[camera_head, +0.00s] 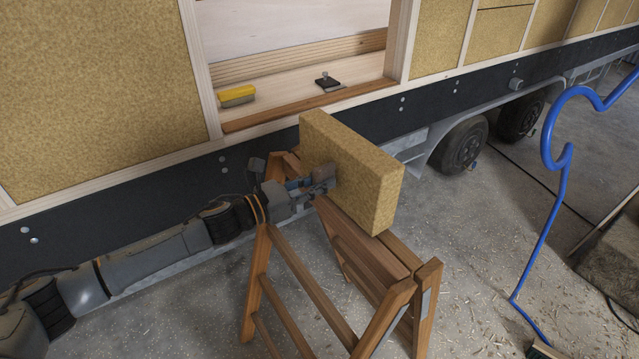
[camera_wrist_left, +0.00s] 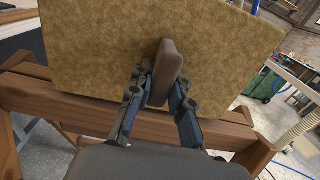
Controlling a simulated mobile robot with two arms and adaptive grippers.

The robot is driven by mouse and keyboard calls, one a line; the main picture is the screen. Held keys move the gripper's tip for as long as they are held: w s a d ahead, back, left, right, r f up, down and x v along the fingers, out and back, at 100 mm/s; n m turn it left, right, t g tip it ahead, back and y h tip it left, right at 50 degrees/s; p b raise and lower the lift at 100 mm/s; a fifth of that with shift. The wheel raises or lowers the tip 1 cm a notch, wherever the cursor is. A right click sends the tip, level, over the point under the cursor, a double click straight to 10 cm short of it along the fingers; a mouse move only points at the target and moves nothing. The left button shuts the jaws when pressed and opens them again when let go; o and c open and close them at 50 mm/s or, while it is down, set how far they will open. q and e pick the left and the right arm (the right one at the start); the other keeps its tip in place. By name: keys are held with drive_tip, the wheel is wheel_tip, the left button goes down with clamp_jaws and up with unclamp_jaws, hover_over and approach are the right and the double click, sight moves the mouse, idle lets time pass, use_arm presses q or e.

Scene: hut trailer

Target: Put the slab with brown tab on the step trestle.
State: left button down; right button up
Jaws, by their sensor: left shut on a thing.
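The slab with brown tab (camera_head: 350,165) is a thick, tan, fibrous block standing on edge over the wooden step trestle (camera_head: 365,255). My left gripper (camera_head: 322,177) comes in from the left and is shut on the slab's brown tab. In the left wrist view the tab (camera_wrist_left: 166,72) sits between the two fingers (camera_wrist_left: 158,90), and the slab's broad face (camera_wrist_left: 100,45) fills the upper part. The slab's lower edge is at the trestle's top boards (camera_wrist_left: 70,105); I cannot tell whether it touches them. My right gripper is not in view.
The trailer wall opening behind has a sill (camera_head: 290,108) with a yellow-topped brush (camera_head: 237,95) and a small dark tool (camera_head: 328,82). A blue hose (camera_head: 553,210) hangs at the right. The floor right of the trestle is mostly clear, with scattered shavings.

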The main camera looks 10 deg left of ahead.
use_arm(q)
drive_tip(key=shift+w+f, duration=0.1)
drive_tip(key=shift+f, duration=0.35)
drive_tip(key=shift+f, duration=0.1)
drive_tip(key=c, duration=1.3)
unclamp_jaws()
drive_tip(key=shift+o, duration=0.2)
drive_tip(key=shift+s+a, duration=0.2)
drive_tip(key=shift+s, duration=0.05)
drive_tip(key=b+v, duration=0.4)
drive_tip(key=v, duration=0.7)
drive_tip(key=shift+s, duration=0.15)
